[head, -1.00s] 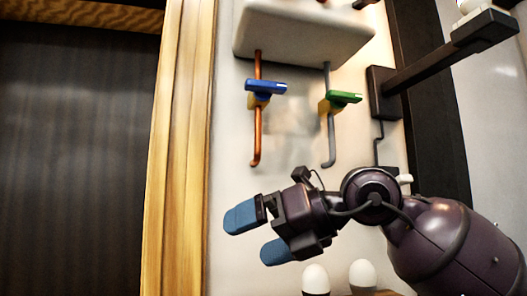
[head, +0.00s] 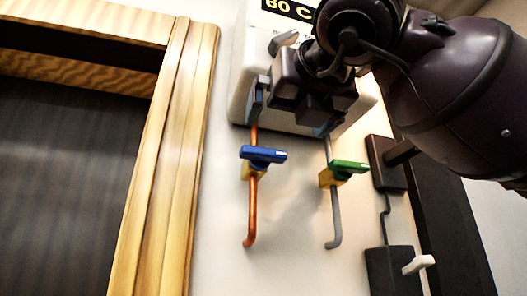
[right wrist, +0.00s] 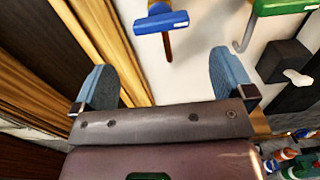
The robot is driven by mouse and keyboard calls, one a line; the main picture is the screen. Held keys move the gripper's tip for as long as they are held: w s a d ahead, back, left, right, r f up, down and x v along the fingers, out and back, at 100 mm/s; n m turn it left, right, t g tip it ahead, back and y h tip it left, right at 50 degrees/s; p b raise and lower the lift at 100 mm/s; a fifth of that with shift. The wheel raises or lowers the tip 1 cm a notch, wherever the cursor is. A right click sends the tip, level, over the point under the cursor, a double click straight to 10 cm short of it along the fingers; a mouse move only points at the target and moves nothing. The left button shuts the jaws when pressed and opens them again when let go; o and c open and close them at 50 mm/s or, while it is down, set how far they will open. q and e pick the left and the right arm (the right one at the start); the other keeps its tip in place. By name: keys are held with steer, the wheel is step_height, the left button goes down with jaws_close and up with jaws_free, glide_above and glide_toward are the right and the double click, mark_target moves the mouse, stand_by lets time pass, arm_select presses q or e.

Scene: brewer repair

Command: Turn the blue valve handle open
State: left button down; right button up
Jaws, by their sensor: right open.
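The blue valve handle (head: 263,155) is a flat bar lying crosswise on a copper pipe (head: 252,205), with a yellow valve body (head: 248,173) behind it. My right gripper (head: 291,114) is open and empty, in front of the lower part of the white boiler and above the blue handle in the head view. In the right wrist view its two blue fingers (right wrist: 165,82) are spread, and the blue handle (right wrist: 161,22) shows beyond them, between and apart from them. My left gripper is not in view.
A green valve handle (head: 343,168) sits on a grey pipe (head: 335,215) to the right. The white boiler (head: 243,80) is above. A dark switch box (head: 390,275) with a white lever (head: 418,264) is at lower right. A wooden frame (head: 160,160) stands left.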

mark_target(266, 149)
steer(key=p+x, duration=0.3)
steer(key=x, duration=0.6)
steer(key=shift+w, duration=0.25)
steer(key=shift+w+a+f, duration=0.1)
steer(key=shift+w+a, duration=0.15)
steer(key=shift+w, duration=0.3)
steer(key=shift+c, duration=0.3)
